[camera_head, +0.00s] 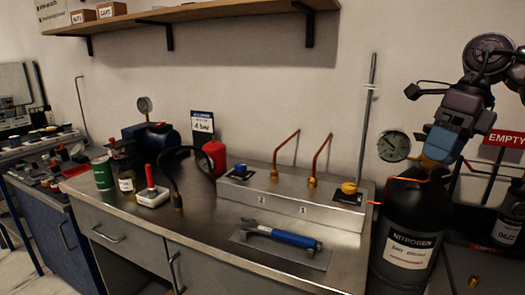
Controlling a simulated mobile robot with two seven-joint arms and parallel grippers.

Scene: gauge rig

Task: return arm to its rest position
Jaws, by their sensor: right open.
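My right arm comes in from the upper right, and its open right gripper (438,148) points down at the top of the black nitrogen cylinder (386,225). The gripper covers much of the cylinder's valve, so I cannot tell whether it touches it. A round pressure gauge (394,146) sits just left of the gripper. A copper-coloured tube (400,179) runs from the cylinder top toward the bench. My left gripper is not in view.
The metal bench (205,222) holds a manifold block (270,203) with blue and yellow knobs, and a blue-handled wrench (285,236). A second cylinder (511,215) and a red EMPTY sign (505,139) stand at right. A shelf (200,14) hangs above the bench.

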